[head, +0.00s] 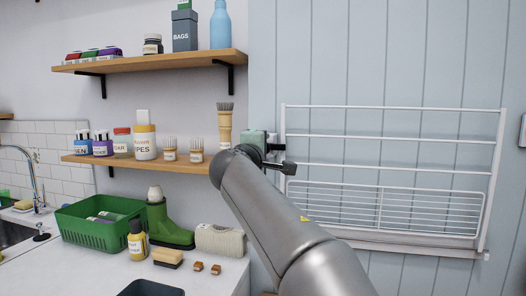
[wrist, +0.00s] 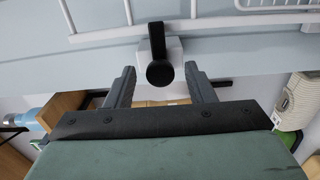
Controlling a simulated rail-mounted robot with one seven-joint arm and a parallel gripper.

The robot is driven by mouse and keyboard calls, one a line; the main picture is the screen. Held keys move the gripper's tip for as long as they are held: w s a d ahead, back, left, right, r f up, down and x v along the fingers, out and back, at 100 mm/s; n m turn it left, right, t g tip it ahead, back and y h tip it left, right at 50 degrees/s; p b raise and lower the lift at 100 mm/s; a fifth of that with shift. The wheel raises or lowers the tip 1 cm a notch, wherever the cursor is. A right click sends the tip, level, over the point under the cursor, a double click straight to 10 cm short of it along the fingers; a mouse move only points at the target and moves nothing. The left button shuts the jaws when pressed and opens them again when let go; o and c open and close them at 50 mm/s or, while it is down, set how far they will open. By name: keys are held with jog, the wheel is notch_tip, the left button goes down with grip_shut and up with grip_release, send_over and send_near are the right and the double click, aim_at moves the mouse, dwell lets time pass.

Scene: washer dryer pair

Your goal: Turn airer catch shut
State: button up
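The airer catch is a white block with a black lever (wrist: 157,40) on a round black hub. In the wrist view the lever points up the picture, toward the white airer rack (wrist: 225,22). My gripper (wrist: 159,68) is open, with one dark finger on each side of the hub and a visible gap to both. The lever reaches past the fingertips. In the head view my arm hides much of the gripper (head: 255,138), which is at the left edge of the airer rack (head: 390,170). The catch is small and partly hidden there.
The wooden shelf (head: 85,160), with jars and brushes, ends just left of my gripper. Below it a green basket (head: 95,229), a green boot (head: 170,232) and small items stand on the counter. The panelled wall right of the rack is mostly clear.

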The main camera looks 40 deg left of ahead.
jog(key=b+v, duration=0.5)
jog(key=v, duration=1.2)
jog(key=shift+s, duration=0.2)
jog(key=shift+d, duration=0.1)
